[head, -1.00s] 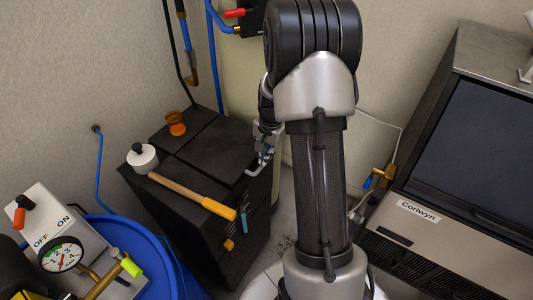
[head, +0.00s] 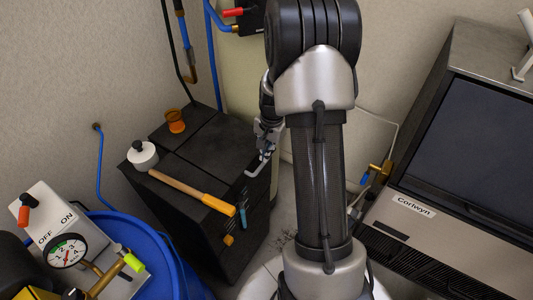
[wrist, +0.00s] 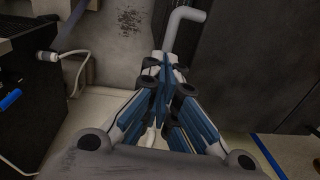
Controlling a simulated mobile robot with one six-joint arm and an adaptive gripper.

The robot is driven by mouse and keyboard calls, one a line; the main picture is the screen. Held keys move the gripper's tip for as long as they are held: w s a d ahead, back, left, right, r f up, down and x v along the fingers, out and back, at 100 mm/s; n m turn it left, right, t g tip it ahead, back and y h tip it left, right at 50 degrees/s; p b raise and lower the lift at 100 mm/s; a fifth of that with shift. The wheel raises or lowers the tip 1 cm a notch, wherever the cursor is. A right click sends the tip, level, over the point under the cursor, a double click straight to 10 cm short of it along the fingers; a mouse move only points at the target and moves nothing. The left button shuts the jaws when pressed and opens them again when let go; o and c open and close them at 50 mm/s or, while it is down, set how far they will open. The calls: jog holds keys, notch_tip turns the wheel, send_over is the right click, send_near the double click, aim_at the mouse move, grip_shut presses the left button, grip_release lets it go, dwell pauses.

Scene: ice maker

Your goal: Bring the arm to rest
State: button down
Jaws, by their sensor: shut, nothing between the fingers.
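My arm stands upright in the middle of the head view, its upper part bent over toward the back. My gripper (head: 262,160) hangs beside the right edge of the black cabinet, partly hidden behind my arm. In the wrist view my gripper (wrist: 163,62) has its blue-padded fingers drawn together at the tips, with nothing between them. A light grey bent bar (wrist: 186,16) shows just beyond the fingertips. I cannot tell whether the fingers touch it.
The black cabinet (head: 190,190) bears a yellow-handled tool (head: 192,188), a white round pot (head: 142,155) and an orange cup (head: 175,121). A blue barrel (head: 180,262) with a gauge (head: 66,251) stands front left. The Corlwyn machine (head: 415,206) stands right.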

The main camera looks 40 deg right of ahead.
notch_tip(320, 180, up, 10)
jog(key=s+p, duration=0.1)
jog(key=p, duration=0.1)
jog(key=shift+s+d+r, duration=0.15)
jog(key=shift+s+d, duration=0.2)
jog(key=shift+s, duration=0.05)
jog(key=shift+a, duration=0.1)
jog(key=s+a+r+n, duration=0.2)
jog(key=a+r+n, duration=0.2)
jog(key=a+r, duration=0.45)
jog(key=s+a+r+n+t, duration=0.1)
jog(key=s+a+r+n, duration=0.1)
jog(key=s+a, duration=0.3)
jog(key=s+a+r+n+t+b, duration=0.1)
jog(key=s+a+r+n, duration=0.2)
jog(key=s+a+n, duration=0.1)
jog(key=s+a+r+n+t, duration=0.1)
jog(key=s+a+r+n, duration=0.1)
jog(key=s+a+n, duration=0.2)
jog(key=s+a, duration=0.2)
jog(key=s, duration=0.2)
jog(key=shift+r, duration=0.25)
jog(key=shift+a, duration=0.1)
